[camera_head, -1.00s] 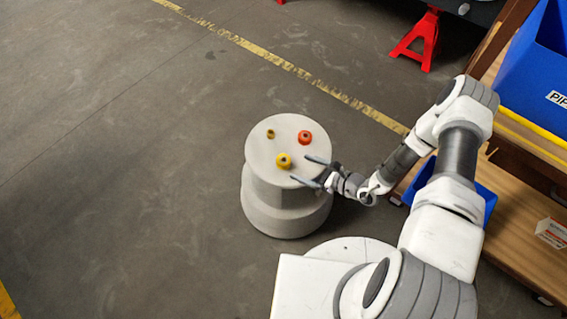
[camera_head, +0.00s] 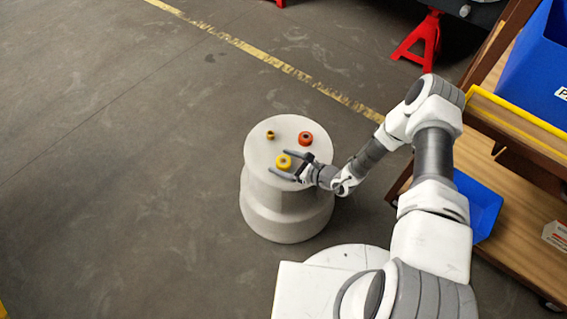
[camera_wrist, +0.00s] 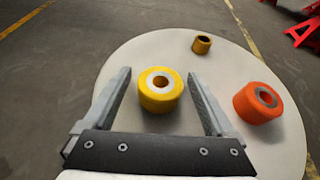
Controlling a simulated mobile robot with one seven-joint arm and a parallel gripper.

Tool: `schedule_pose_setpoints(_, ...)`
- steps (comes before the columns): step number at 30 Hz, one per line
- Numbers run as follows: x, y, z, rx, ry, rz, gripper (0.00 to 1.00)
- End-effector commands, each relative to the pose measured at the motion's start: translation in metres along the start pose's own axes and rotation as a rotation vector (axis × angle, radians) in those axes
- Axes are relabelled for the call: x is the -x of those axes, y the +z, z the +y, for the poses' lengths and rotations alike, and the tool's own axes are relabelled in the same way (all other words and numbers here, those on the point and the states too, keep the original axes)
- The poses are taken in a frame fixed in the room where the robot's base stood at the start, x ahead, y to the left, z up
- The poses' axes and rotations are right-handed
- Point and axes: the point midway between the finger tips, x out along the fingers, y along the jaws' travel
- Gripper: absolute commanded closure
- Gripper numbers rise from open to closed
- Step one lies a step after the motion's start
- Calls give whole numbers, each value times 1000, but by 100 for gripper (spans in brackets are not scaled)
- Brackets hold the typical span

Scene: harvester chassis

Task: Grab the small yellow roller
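A yellow roller (camera_head: 284,162) with a pale centre stands upright on a round white pedestal (camera_head: 262,172). In the wrist view the yellow roller (camera_wrist: 160,90) sits between the two fingers of my gripper (camera_wrist: 163,88), with a gap on each side. My gripper (camera_head: 283,164) is open and low over the pedestal top, one finger on each side of the roller. A smaller, darker yellow-brown ring (camera_head: 270,134) stands farther back on the pedestal; it also shows in the wrist view (camera_wrist: 202,44).
An orange-red roller (camera_head: 305,138) stands on the pedestal to the right, outside the right finger in the wrist view (camera_wrist: 258,102). A wooden rack (camera_head: 525,235) with blue bins (camera_head: 483,208) is at the right. The floor left of the pedestal is clear.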

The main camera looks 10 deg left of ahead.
Motion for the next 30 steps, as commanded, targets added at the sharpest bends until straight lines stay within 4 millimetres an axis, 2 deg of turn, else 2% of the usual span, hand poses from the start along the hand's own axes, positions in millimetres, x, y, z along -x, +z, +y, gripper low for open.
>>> schedule_pose_setpoints(1, 0, 0, 0, 0, 0, 0, 18)
schedule_pose_setpoints(2, 0, 0, 0, 0, 0, 0, 24)
schedule_pose_setpoints(12, 0, 0, 0, 0, 0, 0, 85)
schedule_pose_setpoints(15, 0, 0, 0, 1, 0, 0, 100)
schedule_pose_setpoints(23, 1, 2, 0, 1, 0, 0, 100)
schedule_pose_setpoints(30, 10, 24, -1, 1, -1, -1, 100)
